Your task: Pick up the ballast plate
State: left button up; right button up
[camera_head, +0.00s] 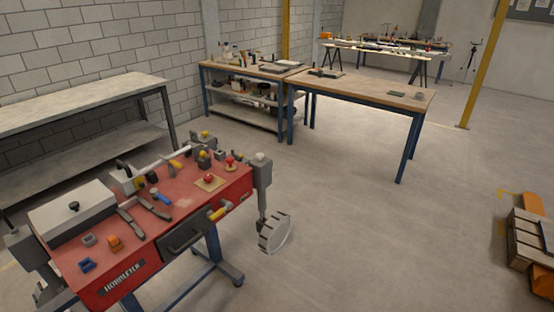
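A red machine bench (150,243) on blue legs stands at the lower left, with many small items on its top. I cannot tell for sure which thing is the ballast plate. A small tan square plate with a red knob (209,181) lies on the bench top near its right end. A grey box with a white lid and dark knob (73,210) sits at the left end of the bench. Neither of my grippers shows in the head view.
A yellow-handled drawer (187,237) is on the bench's front, and a pale handwheel (274,232) hangs off its right end. A grey table (80,100) and wooden workbenches (370,88) stand behind. A wooden crate (530,240) is at far right. The middle floor is clear.

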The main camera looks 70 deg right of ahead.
aim_at(237, 158)
jog(key=z, duration=2.2)
jog(key=i+l+z, duration=0.2)
jog(key=i, duration=0.65)
jog(key=i+l+z, duration=0.15)
jog(key=i+l, duration=0.15)
jog(key=i, duration=0.55)
jog(key=i+l+z, duration=0.2)
jog(key=i, duration=0.7)
jog(key=j, duration=0.1)
